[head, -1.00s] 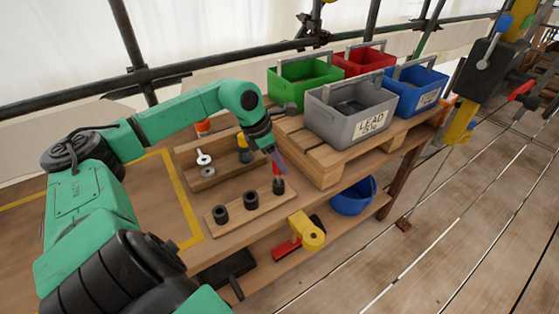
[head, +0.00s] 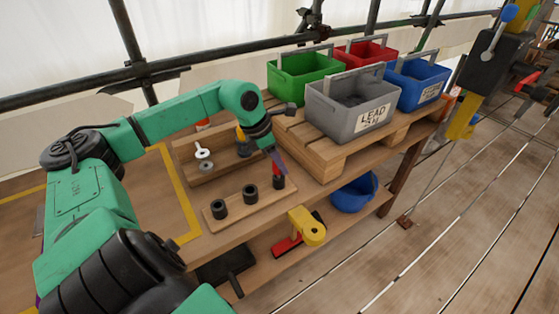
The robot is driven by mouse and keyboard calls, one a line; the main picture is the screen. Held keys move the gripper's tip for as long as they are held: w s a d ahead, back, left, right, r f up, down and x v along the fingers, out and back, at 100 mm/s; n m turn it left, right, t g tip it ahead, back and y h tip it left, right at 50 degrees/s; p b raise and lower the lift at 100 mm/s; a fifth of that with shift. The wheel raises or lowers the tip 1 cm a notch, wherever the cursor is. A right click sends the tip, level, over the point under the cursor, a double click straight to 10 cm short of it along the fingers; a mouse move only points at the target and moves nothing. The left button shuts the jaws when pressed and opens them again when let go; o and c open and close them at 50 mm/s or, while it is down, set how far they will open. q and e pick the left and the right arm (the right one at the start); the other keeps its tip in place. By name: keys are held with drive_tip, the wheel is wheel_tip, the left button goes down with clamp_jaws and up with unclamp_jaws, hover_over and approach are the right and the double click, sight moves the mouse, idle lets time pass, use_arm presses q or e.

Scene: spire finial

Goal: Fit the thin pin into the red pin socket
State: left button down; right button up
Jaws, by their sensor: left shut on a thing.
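My left gripper (head: 279,168) is low over the right end of a wooden block (head: 233,211). It is shut on a small, mostly hidden red-topped piece (head: 277,170), which seems to be the thin pin. Three dark round sockets stand in a row on the block: a left one (head: 220,208), a middle one (head: 250,194) and a right one (head: 279,183). The red piece is right at the right socket. I cannot tell whether its lower end is inside, or which socket is marked red. My right gripper is not in view.
A wooden rack (head: 220,164) with several small fittings stands behind the block. A pallet (head: 330,160) with grey (head: 345,115), green (head: 298,85), red and blue (head: 418,88) bins is at the right.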

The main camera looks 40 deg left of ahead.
use_arm(q)
drive_tip(key=shift+c, duration=2)
unclamp_jaws()
drive_tip(key=shift+s+a+r+b, duration=0.1)
drive_tip(key=shift+a+r+b, duration=0.1)
drive_tip(key=shift+b, duration=0.3)
drive_tip(key=b+v, duration=0.3)
drive_tip(key=v, duration=1.1)
drive_tip(key=shift+d+r, duration=0.1)
drive_tip(key=shift+d, duration=0.05)
